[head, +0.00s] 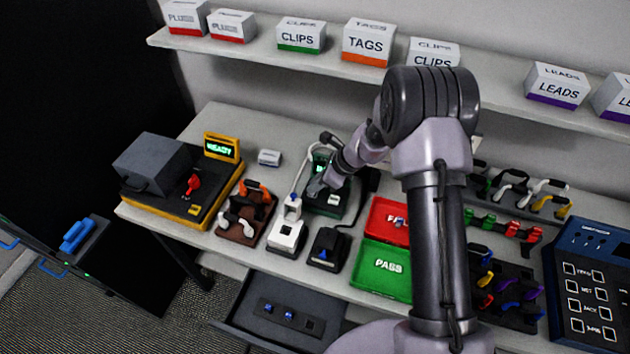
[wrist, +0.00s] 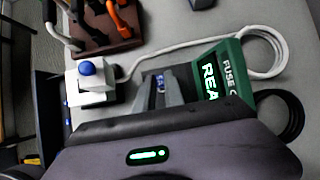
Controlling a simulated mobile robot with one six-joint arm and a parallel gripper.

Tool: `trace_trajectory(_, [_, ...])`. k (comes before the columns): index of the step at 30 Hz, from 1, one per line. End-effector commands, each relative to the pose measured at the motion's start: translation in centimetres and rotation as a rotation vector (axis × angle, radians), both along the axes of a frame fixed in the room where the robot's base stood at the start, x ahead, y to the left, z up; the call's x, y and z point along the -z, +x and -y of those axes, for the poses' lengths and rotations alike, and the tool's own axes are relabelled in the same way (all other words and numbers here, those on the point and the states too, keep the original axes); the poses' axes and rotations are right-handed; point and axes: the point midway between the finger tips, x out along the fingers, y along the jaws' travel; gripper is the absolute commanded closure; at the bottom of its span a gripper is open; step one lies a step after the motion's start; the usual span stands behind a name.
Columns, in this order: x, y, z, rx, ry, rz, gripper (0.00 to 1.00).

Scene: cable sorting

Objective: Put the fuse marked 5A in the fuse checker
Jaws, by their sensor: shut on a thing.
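The fuse checker (head: 322,205) is a dark green unit with a lit green display, on the bench left of my forearm. It also shows in the wrist view (wrist: 225,70), with "FUSE C" and part of "REA" readable. My gripper (head: 316,187) is over or beside the checker. In the wrist view my gripper (wrist: 160,92) is shut on a small blue fuse (wrist: 158,83) with pale lettering that looks like 5A. The fingers hide part of the fuse and of the checker, so I cannot tell whether the fuse touches the checker's slot.
An open drawer (head: 247,326) below holds small blue pieces. A white block with a blue button (head: 287,235) and a black block (head: 329,248) stand in front. The red FAIL tray (head: 378,232) and green PASS tray (head: 374,282) lie right. A white cable (wrist: 272,72) loops nearby.

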Motion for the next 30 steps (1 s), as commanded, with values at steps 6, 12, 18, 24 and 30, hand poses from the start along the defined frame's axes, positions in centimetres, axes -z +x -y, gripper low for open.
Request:
trace_trajectory(6, [3.03,0.12,0.03,0.000,0.000,0.000,1.00])
trace_trajectory(12, [3.01,0.12,0.03,0.000,0.000,0.000,0.85])
trace_trajectory(18, [3.01,0.12,0.03,0.000,0.000,0.000,0.61])
trace_trajectory(24, [3.01,0.12,0.03,0.000,0.000,0.000,0.52])
trace_trajectory(30, [3.01,0.12,0.03,0.000,0.000,0.000,0.36])
